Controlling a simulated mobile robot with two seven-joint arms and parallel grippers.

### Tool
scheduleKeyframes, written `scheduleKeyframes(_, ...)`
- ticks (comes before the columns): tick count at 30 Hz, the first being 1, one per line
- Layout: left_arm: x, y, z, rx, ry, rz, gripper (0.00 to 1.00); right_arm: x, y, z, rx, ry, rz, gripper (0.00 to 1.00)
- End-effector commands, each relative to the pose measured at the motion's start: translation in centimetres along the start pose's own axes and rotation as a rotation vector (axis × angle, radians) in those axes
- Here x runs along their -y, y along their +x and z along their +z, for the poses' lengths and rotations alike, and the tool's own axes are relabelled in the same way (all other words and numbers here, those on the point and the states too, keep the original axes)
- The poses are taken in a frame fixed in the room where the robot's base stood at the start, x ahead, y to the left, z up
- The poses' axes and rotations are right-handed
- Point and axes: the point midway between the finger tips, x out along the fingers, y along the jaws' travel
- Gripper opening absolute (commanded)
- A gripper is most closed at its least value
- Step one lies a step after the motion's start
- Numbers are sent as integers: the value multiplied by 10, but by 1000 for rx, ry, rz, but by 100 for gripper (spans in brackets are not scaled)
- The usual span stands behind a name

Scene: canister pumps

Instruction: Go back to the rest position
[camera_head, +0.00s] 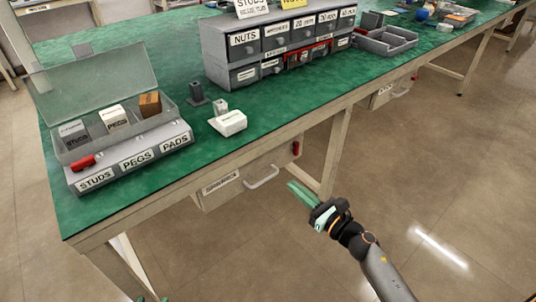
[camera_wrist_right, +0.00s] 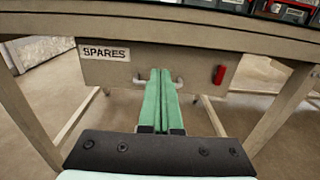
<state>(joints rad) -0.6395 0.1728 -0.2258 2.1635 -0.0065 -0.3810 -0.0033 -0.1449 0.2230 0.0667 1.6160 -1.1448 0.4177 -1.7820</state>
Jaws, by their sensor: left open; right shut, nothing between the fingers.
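My right gripper (camera_head: 291,186) is in front of the bench's near side, below the table top, with its green fingers shut together and empty. In the right wrist view its fingers (camera_wrist_right: 159,72) point at the handle (camera_wrist_right: 177,83) of the SPARES drawer (camera_wrist_right: 125,68) and hide the handle's middle. In the head view the gripper is apart from that handle (camera_head: 262,178), to its right. My left gripper (camera_head: 151,299) shows only as green fingertips at the bottom edge of the head view, open.
The green bench (camera_head: 290,135) holds an open-lidded case (camera_head: 60,150) labelled STUDS, PEGS, PADS, a white block (camera_head: 230,123) and a grey drawer cabinet (camera_head: 215,50). A red cylinder (camera_wrist_right: 219,74) is on the SPARES drawer's front. The floor (camera_head: 440,190) at right is clear.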

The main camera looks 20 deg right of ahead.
Motion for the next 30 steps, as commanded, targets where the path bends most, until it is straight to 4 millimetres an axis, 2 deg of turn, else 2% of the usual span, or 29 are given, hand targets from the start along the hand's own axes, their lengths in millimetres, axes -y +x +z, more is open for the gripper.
scheduleKeyframes(5,0,0,0,-2,0,0,50,0,-1,0,2,11,-2,0)
scheduleKeyframes(7,0,0,0,-2,0,0,50,-2,-3,1,6,70,-12,0)
scheduleKeyframes(11,0,0,0,-2,0,0,50,-11,-13,4,31,376,-56,0)
scheduleKeyframes(15,0,0,0,-1,0,0,50,-27,-32,3,67,936,-134,0)
scheduleKeyframes(20,0,0,0,-1,0,0,50,-52,-56,-9,92,1632,-243,0)
scheduleKeyframes(26,0,0,0,-1,0,0,50,-103,-92,-33,101,2503,-459,0)
scheduleKeyframes(29,0,0,0,-1,0,0,50,-139,-112,-42,101,2926,-630,0)
scheduleKeyframes(30,0,0,0,-1,0,0,50,-154,-120,-44,-100,-3029,701,0)
